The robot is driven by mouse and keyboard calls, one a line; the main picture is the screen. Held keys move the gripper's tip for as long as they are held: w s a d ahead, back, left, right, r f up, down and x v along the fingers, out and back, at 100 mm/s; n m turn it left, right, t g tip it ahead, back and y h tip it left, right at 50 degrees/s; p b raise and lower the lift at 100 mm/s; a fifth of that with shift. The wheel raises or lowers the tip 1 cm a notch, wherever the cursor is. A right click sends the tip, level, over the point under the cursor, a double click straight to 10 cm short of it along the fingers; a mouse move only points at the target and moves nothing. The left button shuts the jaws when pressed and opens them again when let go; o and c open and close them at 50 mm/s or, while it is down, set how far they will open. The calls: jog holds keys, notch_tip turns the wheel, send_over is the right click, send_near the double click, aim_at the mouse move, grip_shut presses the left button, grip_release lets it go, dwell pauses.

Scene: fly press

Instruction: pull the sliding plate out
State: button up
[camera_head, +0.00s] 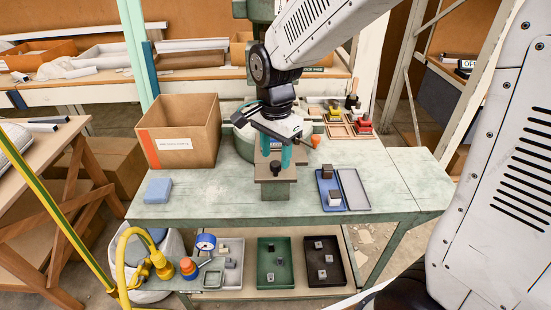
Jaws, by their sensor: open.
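The sliding plate (262,174) is a flat brown-grey plate at the middle front of the green bench. It sits on a greenish block (277,191), and a black knob (276,167) stands on it near the front. My gripper (276,158) is above and just behind the knob, pointing down, with its two teal fingers apart. The fingers hold nothing that I can see. Whether they touch the plate or knob cannot be told. My wrist and gripper hide the plate's rear and most of the press behind it.
A cardboard box (178,135) and a blue block (158,190) are to the left on the bench. A blue tray (324,187) and a grey tray (353,189) lie to the right. A wooden rack (339,130) stands behind them. The bench front beside the block is clear.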

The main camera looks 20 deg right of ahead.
notch_tip(320, 180, up, 5)
jog(key=shift+r, duration=0.2)
dwell(0.5)
jog(key=shift+s+n, duration=0.15)
jog(key=shift+n, duration=0.45)
jog(key=s+d+r+n, duration=0.1)
jog(key=s+d+n, duration=0.1)
jog(key=s, duration=0.5)
jog(key=s+d+r+n+t, duration=0.1)
jog(key=s+d+r+n, duration=0.1)
jog(key=s+n, duration=0.3)
jog(key=s+d+r+n, duration=0.1)
jog(key=s+d+n, duration=0.3)
jog(key=s, duration=0.5)
jog(key=shift+s+d+r, duration=0.15)
jog(key=shift+s+r, duration=0.1)
jog(key=shift+s, duration=0.1)
